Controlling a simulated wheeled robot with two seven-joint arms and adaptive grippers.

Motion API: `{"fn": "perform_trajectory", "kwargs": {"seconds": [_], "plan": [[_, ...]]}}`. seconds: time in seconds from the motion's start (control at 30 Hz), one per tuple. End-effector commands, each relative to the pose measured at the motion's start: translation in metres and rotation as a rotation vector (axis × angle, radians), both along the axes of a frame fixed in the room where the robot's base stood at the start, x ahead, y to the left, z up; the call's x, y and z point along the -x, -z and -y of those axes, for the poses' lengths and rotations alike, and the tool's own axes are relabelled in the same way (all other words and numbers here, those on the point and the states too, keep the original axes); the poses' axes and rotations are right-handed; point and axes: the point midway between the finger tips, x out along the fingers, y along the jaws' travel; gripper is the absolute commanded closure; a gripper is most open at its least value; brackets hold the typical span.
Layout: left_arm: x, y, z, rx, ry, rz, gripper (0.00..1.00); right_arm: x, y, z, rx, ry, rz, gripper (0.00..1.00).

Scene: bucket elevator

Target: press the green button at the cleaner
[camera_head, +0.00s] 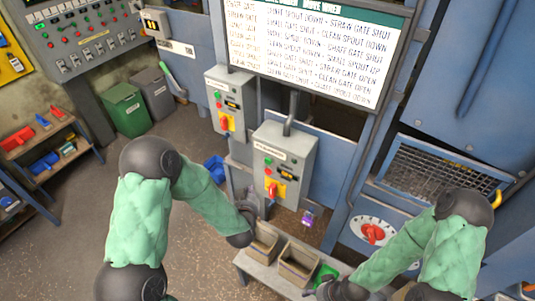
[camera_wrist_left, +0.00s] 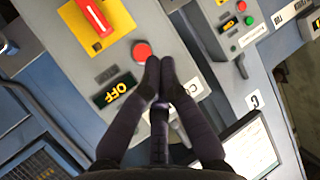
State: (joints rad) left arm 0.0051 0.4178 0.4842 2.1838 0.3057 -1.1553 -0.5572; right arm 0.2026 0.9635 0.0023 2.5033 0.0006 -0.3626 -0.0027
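Two grey control boxes show in the head view, a nearer one (camera_head: 297,150) and one farther left (camera_head: 223,81). I cannot read which is the cleaner's. In the left wrist view the nearer box has a red button (camera_wrist_left: 142,50), a display reading OFF (camera_wrist_left: 116,90) and a red lever on a yellow plate (camera_wrist_left: 95,16). My left gripper (camera_wrist_left: 160,64) is shut, its fingertips together in front of this panel beside the red button. No green button shows there; the fingers may cover it. The other box shows a green button (camera_wrist_left: 249,20). My right gripper (camera_head: 338,290) is low in the head view, fingers unclear.
A shelf with two open bins (camera_head: 297,265) lies below the nearer box. A sign board (camera_head: 310,45) hangs above. A wire-mesh panel (camera_head: 430,175) and a red dial (camera_head: 373,233) are on the right. Green and grey bins stand at the back left.

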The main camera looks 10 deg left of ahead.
Motion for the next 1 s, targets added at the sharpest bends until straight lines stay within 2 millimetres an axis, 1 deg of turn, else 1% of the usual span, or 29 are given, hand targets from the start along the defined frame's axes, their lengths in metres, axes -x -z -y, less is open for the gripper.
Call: {"fn": "perform_trajectory", "kwargs": {"seconds": [0.03, 0.1, 0.2, 0.67, 0.87, 1.0], "plan": [[-0.002, -0.013, -0.001, -0.01, -0.004, 0.014, 1.0, 0.0, -0.008, 0.0, 0.0, 0.0, 0.0, 0.41], [-0.003, -0.02, -0.002, -0.02, -0.006, 0.026, 1.0, 0.0, -0.011, 0.0, 0.0, 0.0, 0.0, 0.41], [-0.004, -0.025, -0.003, -0.028, -0.009, 0.037, 1.0, 0.0, -0.013, 0.0, 0.0, 0.0, -0.001, 0.41], [-0.007, -0.025, -0.002, -0.03, -0.01, 0.038, 1.0, 0.0, -0.013, 0.0, 0.0, 0.0, -0.001, 0.41], [-0.023, -0.025, 0.003, -0.03, -0.011, 0.039, 1.0, 0.0, -0.016, 0.0, 0.0, 0.0, -0.001, 0.41], [-0.04, -0.025, 0.01, -0.03, -0.009, 0.039, 1.0, 0.0, -0.019, 0.0, 0.0, 0.0, 0.0, 0.41]]}}
